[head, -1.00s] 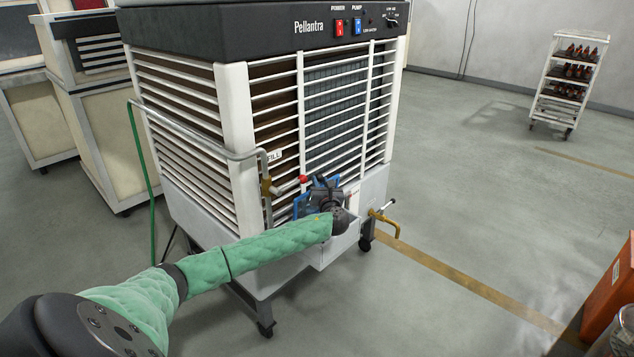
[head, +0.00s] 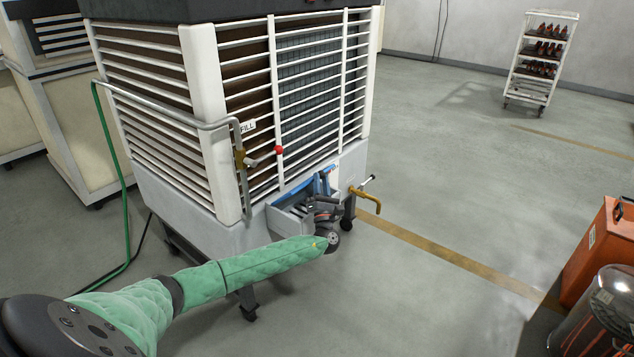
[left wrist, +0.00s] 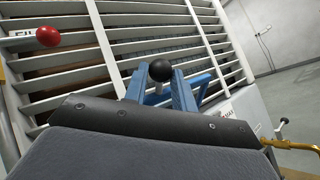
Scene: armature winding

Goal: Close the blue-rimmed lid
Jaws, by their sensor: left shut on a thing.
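The blue-rimmed lid (head: 323,184) is at the low front of the white cooler, above a pale open box (head: 285,222). My left gripper (head: 318,207) is shut on the lid, at the box's front right. The gripper body hides part of the lid and box. In the left wrist view, blue bars (left wrist: 182,92) rise beyond my dark gripper body, with a black ball knob (left wrist: 160,71) between them. The right gripper is not in view.
The slatted cooler (head: 210,110) stands on casters. A pipe with a red-knobbed valve (head: 262,157) is left of the box, and a brass tap (head: 365,192) is right of it. An orange case (head: 600,250) and a metal bin (head: 600,310) stand at right. Open floor lies between.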

